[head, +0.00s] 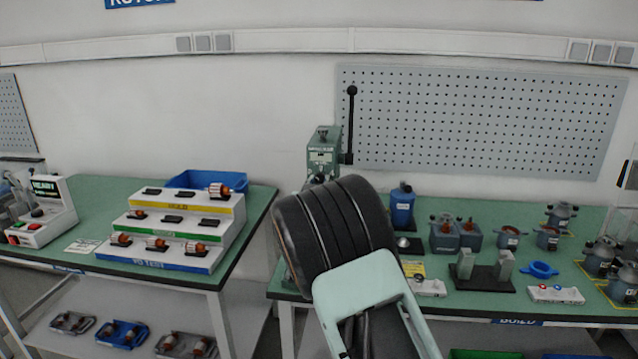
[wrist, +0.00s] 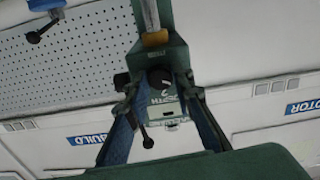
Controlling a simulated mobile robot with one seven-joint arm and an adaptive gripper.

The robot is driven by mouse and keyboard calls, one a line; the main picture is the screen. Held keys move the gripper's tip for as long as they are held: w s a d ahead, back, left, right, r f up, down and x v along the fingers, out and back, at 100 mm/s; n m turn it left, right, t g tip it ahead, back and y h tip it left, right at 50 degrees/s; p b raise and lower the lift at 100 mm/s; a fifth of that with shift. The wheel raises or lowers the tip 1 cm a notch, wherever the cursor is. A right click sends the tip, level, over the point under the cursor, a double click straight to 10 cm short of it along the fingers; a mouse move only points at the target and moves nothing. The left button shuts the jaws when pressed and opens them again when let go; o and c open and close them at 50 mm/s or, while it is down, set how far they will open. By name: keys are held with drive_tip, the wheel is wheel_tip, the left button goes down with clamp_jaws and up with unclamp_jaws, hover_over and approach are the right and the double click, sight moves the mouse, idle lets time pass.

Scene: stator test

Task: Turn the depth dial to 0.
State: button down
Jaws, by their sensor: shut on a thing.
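The green press (head: 323,150) stands at the back edge of the right bench, with a long black lever (head: 351,110) beside its head. In the wrist view the press head (wrist: 176,57) fills the middle. The black round depth dial (wrist: 160,76) sits on its face above a pale label. My gripper (wrist: 158,80) has a finger on either side of the dial and is shut on it. The dial's setting is too small to read. In the head view my arm hides the gripper, the dial and the lower press.
A stepped rack (head: 182,235) stands on the left bench. A pegboard (head: 480,120) hangs behind the press. A gap separates the benches.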

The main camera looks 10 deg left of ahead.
drive_tip(key=c, duration=1.7)
unclamp_jaws()
drive_tip(key=s, duration=1.2)
drive_tip(key=shift+a, duration=0.2)
